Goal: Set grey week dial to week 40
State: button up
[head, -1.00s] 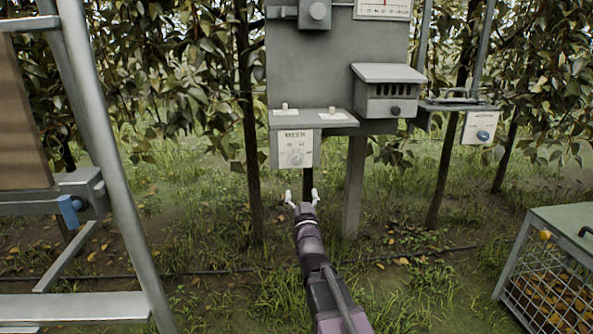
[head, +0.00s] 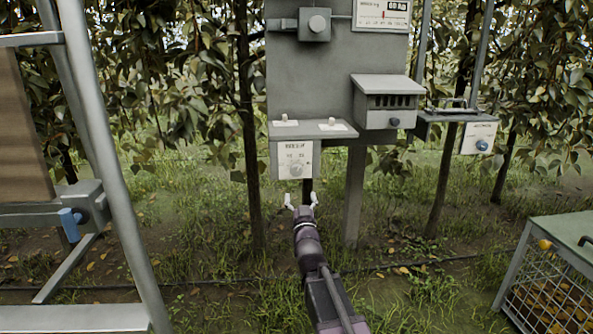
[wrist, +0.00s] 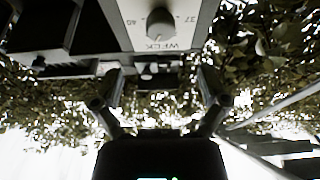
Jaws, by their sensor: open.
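The grey week dial (head: 296,171) sits on a pale plate marked WEEK (head: 296,147), under a small shelf on the grey post panel. In the wrist view the dial (wrist: 160,25) shows upside down, with the numbers 40 and 37 on either side of it. Its pointer setting is too small to read. My gripper (head: 299,196) is open and empty, just below and in front of the plate. In the wrist view its two fingers (wrist: 160,88) are spread apart, with the dial beyond them and not touched.
A grey vented box (head: 388,103) with a dark knob hangs right of the dial. A plate with a blue knob (head: 482,145) is farther right. A ladder (head: 110,170) stands left and a mesh crate (head: 550,280) lower right. Grass below is open.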

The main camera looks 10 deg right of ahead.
aim_at(297, 173)
jog(key=p+x, duration=0.3)
jog(key=x, duration=0.7)
jog(key=shift+w+p, duration=0.35)
jog(key=shift+p, duration=0.05)
jog(key=c, duration=1.1)
